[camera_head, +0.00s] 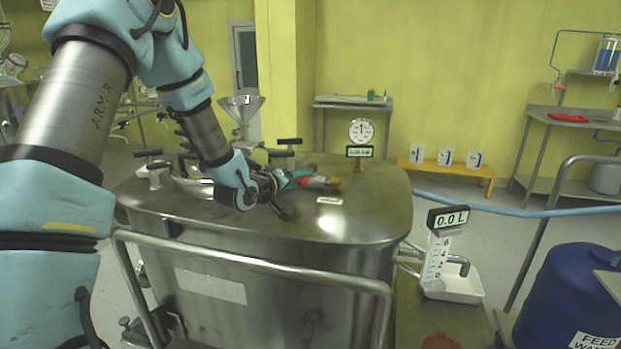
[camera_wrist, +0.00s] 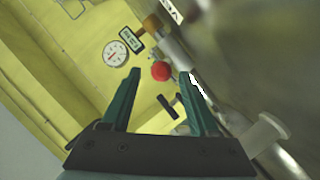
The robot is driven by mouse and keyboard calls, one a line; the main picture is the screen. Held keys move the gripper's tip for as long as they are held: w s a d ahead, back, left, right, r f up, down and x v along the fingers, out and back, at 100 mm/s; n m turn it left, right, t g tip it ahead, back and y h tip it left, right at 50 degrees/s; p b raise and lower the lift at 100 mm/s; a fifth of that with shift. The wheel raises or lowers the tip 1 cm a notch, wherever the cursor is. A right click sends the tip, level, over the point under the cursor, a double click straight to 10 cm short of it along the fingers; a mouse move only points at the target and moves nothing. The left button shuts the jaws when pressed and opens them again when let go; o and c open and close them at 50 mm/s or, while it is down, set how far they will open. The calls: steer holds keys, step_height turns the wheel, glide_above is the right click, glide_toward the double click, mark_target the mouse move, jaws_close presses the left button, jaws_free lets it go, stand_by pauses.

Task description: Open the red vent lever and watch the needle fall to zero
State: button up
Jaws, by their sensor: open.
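The red vent lever (camera_head: 318,181) sits on top of the steel vessel lid, beside a brass fitting. In the wrist view its round red knob (camera_wrist: 161,71) appears between the fingertips, seemingly ahead of them; contact cannot be told. My gripper (camera_head: 297,179) is low over the lid, with its teal fingers apart in the wrist view (camera_wrist: 161,76). It holds nothing I can see. The round white pressure gauge (camera_head: 361,131) stands upright at the lid's back right, above a small display (camera_head: 360,152). The gauge also shows in the wrist view (camera_wrist: 116,53); its exact reading is too small to tell.
Black-handled valves (camera_head: 289,143) and a metal funnel (camera_head: 242,106) stand behind my gripper. A steel rail (camera_head: 250,265) runs along the vessel's front. A 0.0 L display (camera_head: 448,218) and a blue drum (camera_head: 570,290) are at right. The lid's right side is clear.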

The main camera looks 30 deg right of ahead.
steer(key=p+x, duration=0.1)
steer(key=x, duration=0.6)
steer(key=shift+c, duration=0.4)
jaws_close()
stand_by(0.9)
